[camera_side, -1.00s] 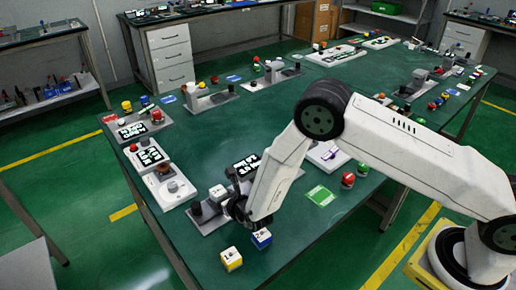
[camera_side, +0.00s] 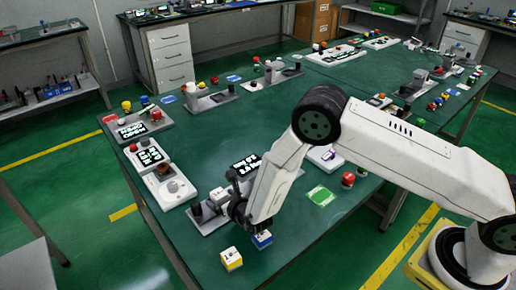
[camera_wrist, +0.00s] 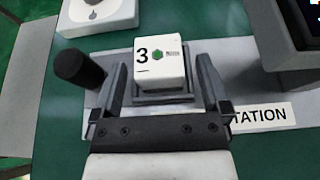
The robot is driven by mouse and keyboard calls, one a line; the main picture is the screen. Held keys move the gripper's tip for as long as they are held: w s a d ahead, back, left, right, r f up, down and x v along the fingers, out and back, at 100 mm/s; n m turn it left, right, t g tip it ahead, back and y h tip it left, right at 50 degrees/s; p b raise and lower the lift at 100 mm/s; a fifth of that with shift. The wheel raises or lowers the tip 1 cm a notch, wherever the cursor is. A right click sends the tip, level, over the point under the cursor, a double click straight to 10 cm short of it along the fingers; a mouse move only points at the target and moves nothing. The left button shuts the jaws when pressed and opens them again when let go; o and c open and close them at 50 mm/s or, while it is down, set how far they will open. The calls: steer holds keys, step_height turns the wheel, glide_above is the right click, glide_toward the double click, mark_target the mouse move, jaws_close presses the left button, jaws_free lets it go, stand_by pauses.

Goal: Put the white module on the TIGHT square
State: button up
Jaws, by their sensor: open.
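The white module (camera_wrist: 158,60) is a cube marked with a black 3 and a green hexagon. It sits upright on a dark square seat (camera_wrist: 160,98) of the grey station fixture. In the side view the white module (camera_side: 218,194) is beside my gripper (camera_side: 236,203), near the table's front left corner. No square with a readable TIGHT label shows.
A dark knob (camera_wrist: 79,68) stands just left of the fingers. A lit screen (camera_side: 245,165) is close behind my gripper. A yellow-based cube (camera_side: 231,258) and a blue-based cube (camera_side: 261,240) sit near the front edge. The table's middle (camera_side: 245,115) is clear.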

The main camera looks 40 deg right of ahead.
steer(key=shift+v, duration=3.95)
